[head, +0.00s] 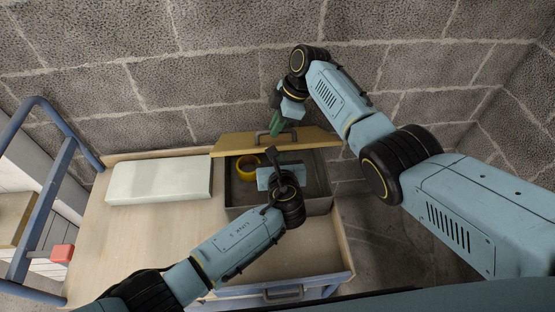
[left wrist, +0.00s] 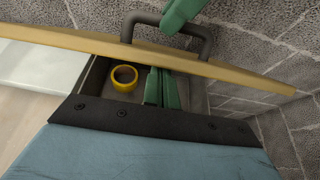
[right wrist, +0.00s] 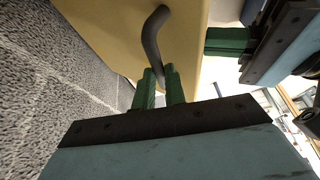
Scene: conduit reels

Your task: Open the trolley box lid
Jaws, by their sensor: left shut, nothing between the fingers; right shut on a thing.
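The trolley box (head: 247,211) is a grey open bin on the trolley. Its tan lid (head: 232,143) is raised, tilted up along the box's back side, and the inside is visible. The lid's dark bar handle (head: 262,137) also shows in the right wrist view (right wrist: 153,38). My right gripper (head: 276,128), with green fingers, is shut on the handle; in the right wrist view the fingers (right wrist: 160,88) meet at its end. My left gripper (left wrist: 162,88) is shut and empty over the box opening, in front of the lid. In the head view its wrist hides part of the box.
A yellow ring (head: 247,167), like a tape roll, lies inside the box. A pale flat case (head: 160,180) lies on the wooden trolley top (head: 130,228) left of the box. A block wall (head: 220,90) stands close behind. A blue rail (head: 50,185) rises at the left.

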